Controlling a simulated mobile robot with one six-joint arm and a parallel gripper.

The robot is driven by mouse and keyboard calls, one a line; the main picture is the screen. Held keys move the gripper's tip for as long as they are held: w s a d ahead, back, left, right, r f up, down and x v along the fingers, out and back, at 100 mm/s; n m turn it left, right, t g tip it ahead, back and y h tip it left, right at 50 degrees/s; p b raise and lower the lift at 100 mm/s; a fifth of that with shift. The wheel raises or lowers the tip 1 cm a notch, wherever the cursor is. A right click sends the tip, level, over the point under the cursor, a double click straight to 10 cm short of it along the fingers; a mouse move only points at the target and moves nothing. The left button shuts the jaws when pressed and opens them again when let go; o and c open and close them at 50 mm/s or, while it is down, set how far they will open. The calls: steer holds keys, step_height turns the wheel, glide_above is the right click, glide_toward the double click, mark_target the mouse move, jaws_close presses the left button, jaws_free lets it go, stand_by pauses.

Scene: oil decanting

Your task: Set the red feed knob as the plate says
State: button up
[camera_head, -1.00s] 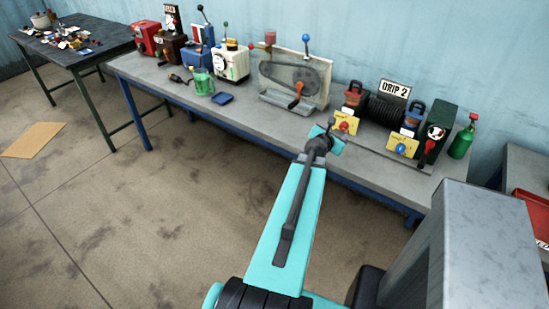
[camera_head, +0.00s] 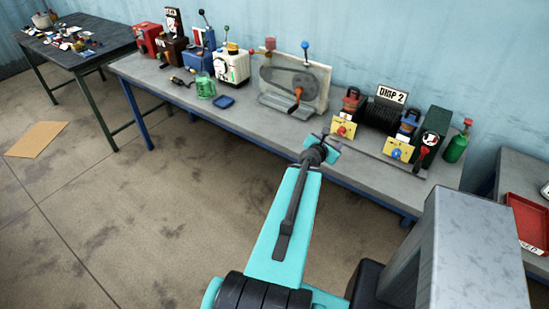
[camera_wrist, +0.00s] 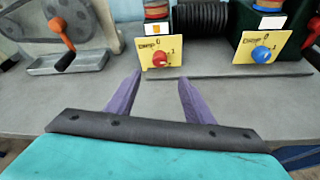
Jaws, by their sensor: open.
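The red feed knob (camera_wrist: 159,59) sits on a yellow plate (camera_wrist: 148,48) with a 0 mark at its top and a 1 mark at its right. It also shows in the head view (camera_head: 341,131). Other small print on the plate is too small to read. My gripper (camera_wrist: 158,75) is open and empty, its two purple fingers pointing at the red knob from a short distance in front. In the head view my gripper (camera_head: 322,146) is at the bench's front edge, below the red knob's plate. A sign reading DRIP 2 (camera_head: 392,94) stands above the unit.
A blue knob (camera_wrist: 261,54) on a second yellow plate is to the right. A red-handled lever (camera_head: 422,157) and a green bottle (camera_head: 456,145) stand farther right. A belt-guard machine with an orange handle (camera_wrist: 61,33) is to the left. The bench front (camera_wrist: 210,108) is clear.

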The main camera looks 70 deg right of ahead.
steer(key=w+a+f+t, duration=0.1)
steer(key=w+a+f, duration=0.2)
steer(key=w, duration=0.3)
steer(key=w+a+f+y, duration=0.1)
steer(key=w+a+f, duration=0.2)
steer(key=w, duration=0.4)
steer(key=w+a+f+t+y+b, duration=0.1)
steer(key=w+a+f, duration=0.2)
steer(key=w, duration=0.4)
steer(key=shift+a+f+m+t, duration=0.3)
steer(key=shift+a+f+m, duration=0.1)
steer(key=shift+f, duration=0.35)
